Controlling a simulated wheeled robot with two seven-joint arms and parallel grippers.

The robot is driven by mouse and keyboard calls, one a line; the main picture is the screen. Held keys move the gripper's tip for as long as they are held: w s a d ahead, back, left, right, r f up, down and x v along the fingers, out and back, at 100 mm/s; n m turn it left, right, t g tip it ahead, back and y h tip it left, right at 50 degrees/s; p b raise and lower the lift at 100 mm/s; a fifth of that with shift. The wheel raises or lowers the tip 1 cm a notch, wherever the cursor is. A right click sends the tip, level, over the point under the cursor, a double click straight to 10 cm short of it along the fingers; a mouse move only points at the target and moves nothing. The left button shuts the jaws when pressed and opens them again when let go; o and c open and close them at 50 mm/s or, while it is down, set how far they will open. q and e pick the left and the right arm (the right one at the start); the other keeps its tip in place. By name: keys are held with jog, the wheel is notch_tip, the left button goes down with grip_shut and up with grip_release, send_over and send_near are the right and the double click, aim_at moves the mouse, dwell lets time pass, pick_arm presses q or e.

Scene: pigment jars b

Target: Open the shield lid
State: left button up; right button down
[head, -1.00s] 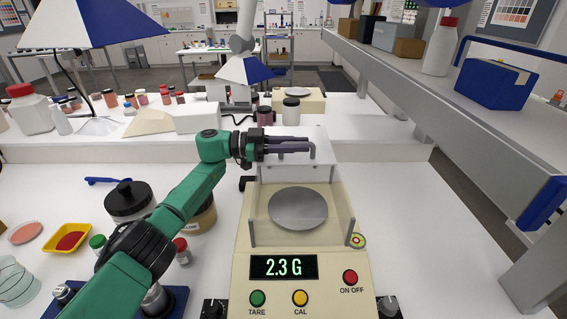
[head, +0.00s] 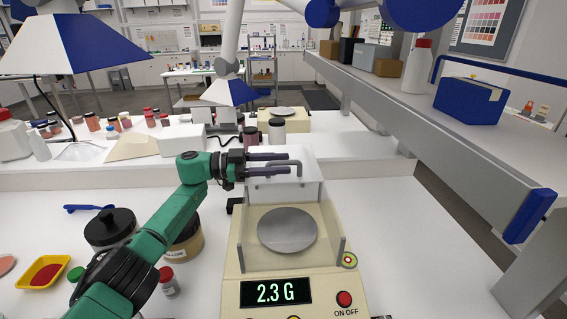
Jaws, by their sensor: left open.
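The balance (head: 247,263) stands in front of me, its display reading 2.3 G. Its round grey pan (head: 287,230) shows uncovered between low clear shield walls. Behind the pan is a pale panel with a grey bar handle, which looks like the shield lid (head: 308,172), set back off the pan. Its exact tilt is hard to tell. My left gripper (head: 289,163) comes in from the left with two dark fingers apart, one above the other, at the handle. The handle is partly hidden by the fingers. No right gripper is in view.
A black-lidded jar (head: 112,226) and a yellow-brown jar (head: 188,246) stand left of the balance, by my left arm. A yellow tray (head: 44,271) of red powder is further left. A raised shelf (head: 400,95) runs along the right. The table right of the balance is clear.

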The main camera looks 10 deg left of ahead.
aim_at(258, 178)
pick_arm(q)
jog(key=v, duration=0.5)
jog(key=shift+a, duration=0.1)
jog(key=b+v, duration=0.2)
jog(key=v, duration=0.6)
